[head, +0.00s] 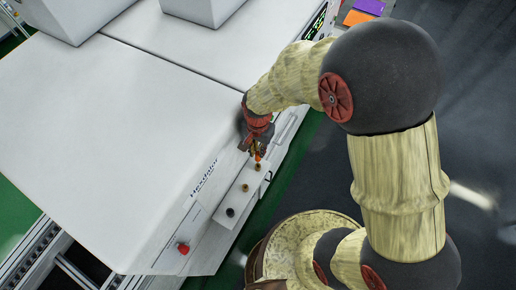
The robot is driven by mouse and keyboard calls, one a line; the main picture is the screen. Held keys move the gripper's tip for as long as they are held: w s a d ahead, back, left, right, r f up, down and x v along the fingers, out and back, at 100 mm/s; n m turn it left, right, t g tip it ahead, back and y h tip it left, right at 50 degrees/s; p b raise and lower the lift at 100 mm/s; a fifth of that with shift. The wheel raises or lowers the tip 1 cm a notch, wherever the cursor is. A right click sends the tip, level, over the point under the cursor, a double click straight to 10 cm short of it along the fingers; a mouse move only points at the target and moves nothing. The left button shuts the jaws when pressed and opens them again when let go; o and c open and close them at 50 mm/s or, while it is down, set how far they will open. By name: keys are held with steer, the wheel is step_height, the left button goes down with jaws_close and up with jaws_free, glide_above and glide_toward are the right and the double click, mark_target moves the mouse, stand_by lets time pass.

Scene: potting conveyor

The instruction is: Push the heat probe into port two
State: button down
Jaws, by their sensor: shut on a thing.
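My gripper (257,147) is small in the head view, over the upper part of the white machine's narrow front panel. It is shut on the heat probe (258,157), which shows only as a small orange bit below the fingers. Brass-coloured round ports run down the panel: one (257,167) lies just below the probe and another (245,187) is lower left. No port numbers can be read, so I cannot tell which is port two. I cannot tell whether the probe tip touches a port; the fingers and wrist hide part of that area.
A black knob (230,212) and a red button (183,248) sit lower on the front of the large white machine (110,130). A conveyor frame (35,255) is at lower left. Purple (370,6) and orange (357,18) items lie at the top right. Dark floor is open at right.

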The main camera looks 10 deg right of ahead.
mark_target(258, 158)
steer(key=shift+f+b, duration=0.65)
steer(key=shift+f, duration=0.5)
steer(key=shift+f+b, duration=1.4)
steer(key=shift+f, duration=0.45)
stand_by(0.9)
steer(key=c, duration=1.7)
jaws_free()
steer(key=shift+r, duration=0.15)
step_height(258, 158, up, 12)
steer(key=shift+f, duration=0.1)
